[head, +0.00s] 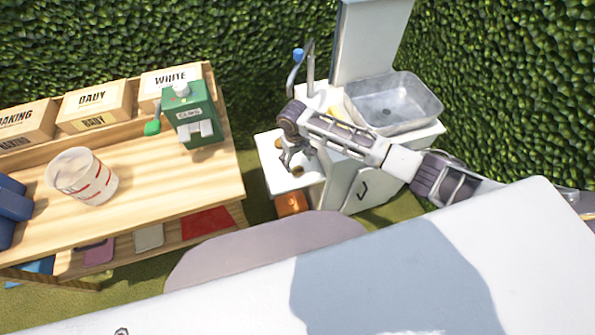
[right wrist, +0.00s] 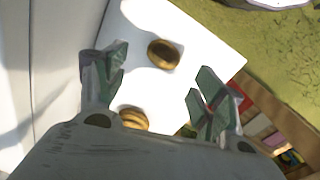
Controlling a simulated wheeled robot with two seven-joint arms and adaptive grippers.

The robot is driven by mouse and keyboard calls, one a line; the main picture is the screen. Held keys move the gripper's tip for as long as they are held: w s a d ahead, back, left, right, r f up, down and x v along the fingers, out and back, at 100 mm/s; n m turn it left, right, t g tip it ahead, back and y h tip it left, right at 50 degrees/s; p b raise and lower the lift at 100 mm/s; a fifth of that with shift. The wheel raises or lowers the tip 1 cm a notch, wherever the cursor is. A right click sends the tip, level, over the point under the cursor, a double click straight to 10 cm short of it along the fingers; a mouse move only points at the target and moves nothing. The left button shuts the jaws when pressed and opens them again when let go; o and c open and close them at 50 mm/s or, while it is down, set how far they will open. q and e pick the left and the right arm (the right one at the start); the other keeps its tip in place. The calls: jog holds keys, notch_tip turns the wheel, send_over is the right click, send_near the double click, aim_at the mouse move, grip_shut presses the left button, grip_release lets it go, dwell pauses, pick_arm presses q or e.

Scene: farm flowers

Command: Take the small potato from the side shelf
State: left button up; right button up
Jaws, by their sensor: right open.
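The white side shelf (head: 275,176) stands beside the sink unit in the head view, and its white top (right wrist: 205,35) fills the middle of the right wrist view. Two brown, round potatoes lie on it: one potato (right wrist: 163,53) is ahead of the fingertips, the other potato (right wrist: 133,118) is nearer the palm and partly hidden by the gripper. I cannot tell for sure which is smaller. My right gripper (head: 291,160) is above the shelf, pointing down, its fingers (right wrist: 160,78) open and apart with nothing held. My left gripper is not in view.
A metal sink (head: 392,105) and tap stand behind my right arm. A wooden table (head: 150,195) at left bears a green machine (head: 190,115), a clear cup (head: 82,177) and labelled boxes. An orange pot (head: 291,204) sits below the shelf. A white tabletop (head: 230,300) crosses the front.

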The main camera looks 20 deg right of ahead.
aim_at(297, 168)
jog(key=shift+f, duration=0.35)
jog(key=shift+s+f, duration=0.2)
jog(key=shift+f, duration=0.4)
notch_tip(297, 168, down, 3)
jog(key=shift+s+f, duration=0.15)
jog(key=shift+f, duration=0.05)
jog(key=shift+d+f+b, duration=0.1)
jog(key=shift+f+b, duration=0.05)
jog(key=shift+b, duration=0.15)
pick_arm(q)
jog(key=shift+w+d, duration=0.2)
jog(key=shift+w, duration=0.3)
pick_arm(e)
jog(key=c, duration=1.1)
